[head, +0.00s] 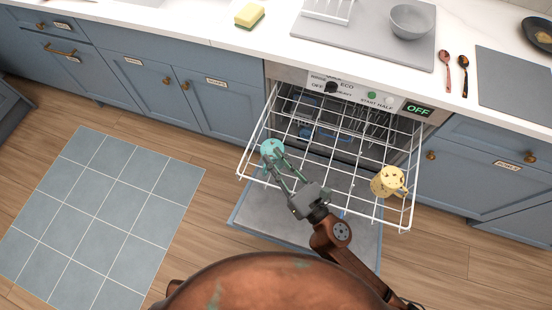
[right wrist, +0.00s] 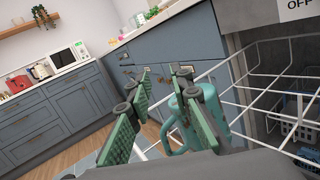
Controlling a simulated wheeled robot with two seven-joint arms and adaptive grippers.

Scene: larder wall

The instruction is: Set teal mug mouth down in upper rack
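The teal mug (head: 271,149) is at the left part of the pulled-out white wire upper rack (head: 330,142) of the dishwasher. A pale teal round face shows from above; I cannot tell whether it is base or mouth. My right gripper (head: 279,165) reaches it from the front right, fingers spread. In the right wrist view the mug (right wrist: 178,106) stands behind the right-hand finger, its handle in the gap between the fingers. The fingers look open; whether one touches the mug is unclear. My left gripper is not in view.
A yellow mug (head: 387,182) sits at the rack's right side. The lowered dishwasher door (head: 255,215) lies under the rack. A sponge (head: 249,15), a grey bowl (head: 410,20) and two spoons (head: 463,75) lie on the counter above. The rack's middle is mostly clear.

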